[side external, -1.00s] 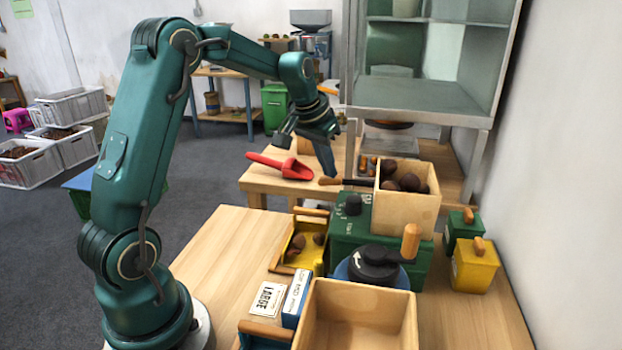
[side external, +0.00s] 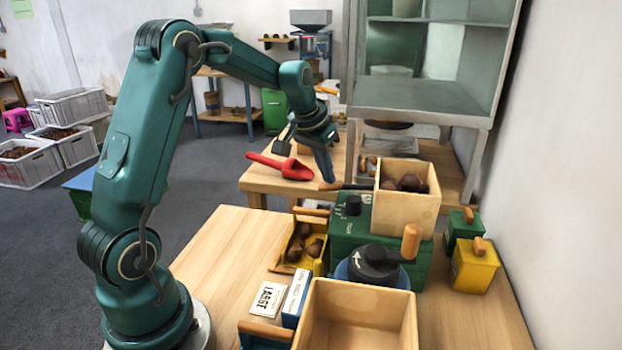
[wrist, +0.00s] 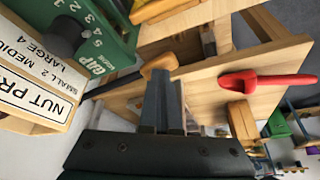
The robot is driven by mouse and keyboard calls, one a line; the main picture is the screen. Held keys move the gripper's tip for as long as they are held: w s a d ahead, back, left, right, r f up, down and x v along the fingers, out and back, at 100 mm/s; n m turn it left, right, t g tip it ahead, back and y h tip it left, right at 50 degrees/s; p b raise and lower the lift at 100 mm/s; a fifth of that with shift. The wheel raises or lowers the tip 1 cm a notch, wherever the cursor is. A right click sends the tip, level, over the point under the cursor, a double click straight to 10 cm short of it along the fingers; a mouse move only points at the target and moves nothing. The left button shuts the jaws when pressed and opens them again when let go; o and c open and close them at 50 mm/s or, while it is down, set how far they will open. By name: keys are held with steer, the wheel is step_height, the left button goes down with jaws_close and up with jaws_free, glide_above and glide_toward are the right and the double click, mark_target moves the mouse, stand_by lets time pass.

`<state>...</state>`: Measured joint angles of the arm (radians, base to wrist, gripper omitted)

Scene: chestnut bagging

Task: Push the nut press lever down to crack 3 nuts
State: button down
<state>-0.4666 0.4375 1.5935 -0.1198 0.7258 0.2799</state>
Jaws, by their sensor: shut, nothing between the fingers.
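The green nut press (side external: 350,232) stands on the near table, with a wooden hopper (side external: 408,215) of brown nuts on top. It also shows in the wrist view (wrist: 112,22) beside a size label. Its lever, a dark rod with a wooden handle (side external: 330,187), points left, roughly level. The handle also shows in the wrist view (wrist: 160,64). My gripper (side external: 329,178) is shut and empty, fingers pointing down at the handle; contact looks likely but is not clear. In the wrist view its fingertips (wrist: 163,78) overlap the handle. A yellow tray (side external: 283,262) left of the press holds several brown nuts (side external: 303,246).
A black knob with a wooden grip (side external: 411,241) and an open wooden box (side external: 355,290) stand in front of the press. A red scoop (side external: 294,169) lies on the rear table. Small green and yellow bins (side external: 474,266) stand at right. The near table's left side is clear.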

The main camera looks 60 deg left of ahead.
steer(key=r, duration=0.4)
steer(key=w+r, duration=0.1)
steer(key=r, duration=0.2)
steer(key=shift+d, duration=0.15)
steer(key=shift+w+r, duration=0.1)
steer(key=shift+r, duration=0.45)
step_height(320, 180, up, 5)
stand_by(0.4)
